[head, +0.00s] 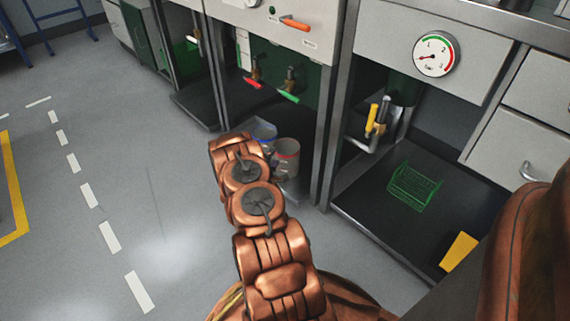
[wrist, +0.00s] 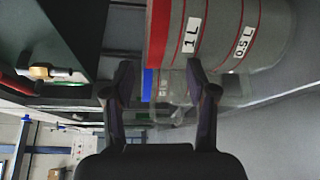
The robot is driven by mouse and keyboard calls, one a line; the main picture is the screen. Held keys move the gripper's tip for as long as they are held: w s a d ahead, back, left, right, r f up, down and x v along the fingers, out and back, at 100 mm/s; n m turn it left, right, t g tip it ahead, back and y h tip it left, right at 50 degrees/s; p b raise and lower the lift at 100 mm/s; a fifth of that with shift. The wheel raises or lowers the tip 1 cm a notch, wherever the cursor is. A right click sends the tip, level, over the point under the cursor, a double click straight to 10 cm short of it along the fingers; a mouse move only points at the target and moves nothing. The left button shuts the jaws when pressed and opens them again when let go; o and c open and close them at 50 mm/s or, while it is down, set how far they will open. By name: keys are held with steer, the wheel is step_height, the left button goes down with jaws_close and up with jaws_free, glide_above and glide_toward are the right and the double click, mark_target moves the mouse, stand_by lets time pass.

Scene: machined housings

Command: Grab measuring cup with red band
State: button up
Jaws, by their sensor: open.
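In the wrist view the red-banded cup (wrist: 215,35) fills the upper right, lying sideways in the picture, with 1 L and 0.5 L labels. A clear cup with a blue band (head: 264,132) is behind it to the left; in the wrist view it (wrist: 165,88) shows beyond my fingertips. My gripper (wrist: 160,78) is open, close to the red-banded cup, not closed around it. In the head view my arm mostly hides the gripper.
The cabinet's open bay (head: 275,95) holds valves with red and green handles behind the cups. A post (head: 330,130) stands right of them. A green wire basket (head: 413,187) sits on the dark shelf at right. The floor at left is clear.

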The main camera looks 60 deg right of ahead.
steer(key=shift+c, duration=0.3)
jaws_close()
stand_by(0.5)
